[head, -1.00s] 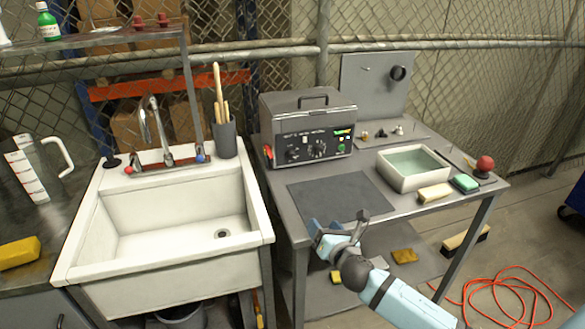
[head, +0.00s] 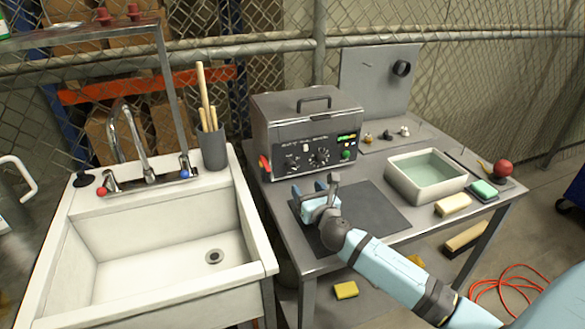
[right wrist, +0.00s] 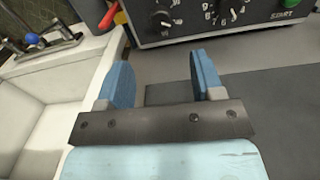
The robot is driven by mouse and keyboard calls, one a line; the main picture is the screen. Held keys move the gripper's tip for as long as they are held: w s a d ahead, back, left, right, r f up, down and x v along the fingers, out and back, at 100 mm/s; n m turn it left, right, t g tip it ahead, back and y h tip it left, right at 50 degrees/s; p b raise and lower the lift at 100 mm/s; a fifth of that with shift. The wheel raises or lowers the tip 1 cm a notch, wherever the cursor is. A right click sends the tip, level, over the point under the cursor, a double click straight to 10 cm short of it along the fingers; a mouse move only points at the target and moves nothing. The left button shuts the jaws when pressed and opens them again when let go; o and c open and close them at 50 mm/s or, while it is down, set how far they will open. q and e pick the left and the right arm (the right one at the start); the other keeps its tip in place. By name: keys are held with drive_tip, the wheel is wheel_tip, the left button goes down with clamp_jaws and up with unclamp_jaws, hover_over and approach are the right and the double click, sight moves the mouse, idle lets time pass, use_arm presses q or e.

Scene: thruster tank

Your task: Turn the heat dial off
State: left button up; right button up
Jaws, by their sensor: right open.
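A grey ultrasonic-style tank unit (head: 300,110) stands at the back left of the metal table. Its black front panel carries a smaller left dial (head: 291,162) and a larger right dial (head: 321,156). Both dials (right wrist: 162,18) (right wrist: 222,6) show at the top of the right wrist view, the right one cut off. Panel lettering is too small to tell which is the heat dial. My right gripper (head: 315,187) is over the dark mat in front of the panel, apart from it. Its blue fingers (right wrist: 161,76) are open and empty. My left gripper is not in view.
A dark mat (head: 375,212) lies before the unit. A white basin of liquid (head: 428,180), a sponge (head: 453,205), a green block (head: 483,190) and a red ball (head: 502,169) are on the right. A white sink (head: 150,270) adjoins the table on the left.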

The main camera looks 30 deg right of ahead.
sight(292, 168)
drive_tip(key=x, duration=1)
drive_tip(key=shift+w+d+f, duration=0.1)
drive_tip(key=shift+w, duration=0.25)
drive_tip(key=c, duration=0.9)
